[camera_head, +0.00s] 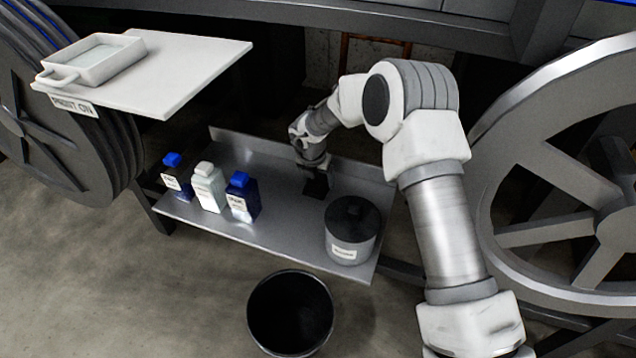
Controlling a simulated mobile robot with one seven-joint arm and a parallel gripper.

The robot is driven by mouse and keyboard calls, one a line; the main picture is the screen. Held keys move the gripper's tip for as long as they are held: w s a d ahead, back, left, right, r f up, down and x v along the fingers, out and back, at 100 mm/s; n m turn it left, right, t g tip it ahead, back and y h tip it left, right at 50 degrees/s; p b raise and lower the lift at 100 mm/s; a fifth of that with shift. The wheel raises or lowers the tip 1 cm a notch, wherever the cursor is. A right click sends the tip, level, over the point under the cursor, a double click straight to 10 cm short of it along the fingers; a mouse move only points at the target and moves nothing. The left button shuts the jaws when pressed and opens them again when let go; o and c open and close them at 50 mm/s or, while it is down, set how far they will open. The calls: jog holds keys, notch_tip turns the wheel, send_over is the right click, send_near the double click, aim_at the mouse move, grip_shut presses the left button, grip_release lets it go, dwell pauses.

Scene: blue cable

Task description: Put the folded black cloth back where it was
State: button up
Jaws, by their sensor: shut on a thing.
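My gripper (314,172) points down over the back middle of the grey metal shelf (280,228). Just under its fingers is a small dark, flat-sided shape, the folded black cloth (316,188). My gripper is shut on it. The cloth is at or just above the shelf surface; I cannot tell whether it touches. The fingertips are small and dark here, and the arm's wrist partly hides them.
Left on the shelf stand a dark blue-capped bottle (177,180), a white bottle (209,188) and a blue bottle (242,197). A lidded dark canister (352,232) stands front right. A black bin (290,313) is on the floor. A white board (190,66) holds a tray (97,60).

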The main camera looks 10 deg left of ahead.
jog(key=shift+f, duration=0.1)
jog(key=o, duration=1)
jog(key=p+v, duration=0.4)
jog(key=v, duration=0.8)
